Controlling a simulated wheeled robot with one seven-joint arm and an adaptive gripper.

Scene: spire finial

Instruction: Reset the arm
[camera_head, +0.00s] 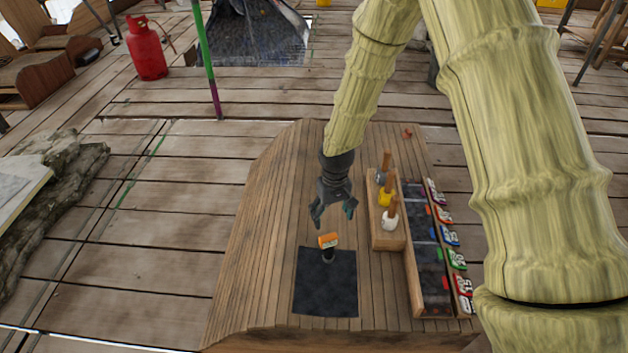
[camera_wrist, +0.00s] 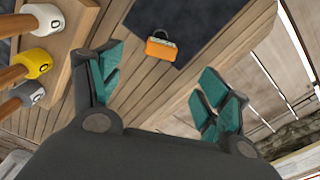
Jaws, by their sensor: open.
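My gripper (camera_head: 334,211) is open and empty above the wooden table (camera_head: 265,245), behind the dark mat. In the wrist view its two teal-padded fingers (camera_wrist: 160,95) are spread apart with nothing between them. A small orange object on a dark base (camera_head: 328,241) stands at the back edge of the dark square mat (camera_head: 325,285). In the wrist view the orange object (camera_wrist: 161,48) lies beyond the fingers, apart from them. My arm comes down from the top of the head view and covers part of the right side.
A wooden rack (camera_head: 386,242) holds grey, yellow and white-headed tools with wooden handles, right of my gripper. Beside it is a long tray (camera_head: 415,285) with several coloured, numbered tags. A green and purple pole (camera_head: 207,65) and red gas cylinder (camera_head: 147,50) stand beyond. The table's left side is clear.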

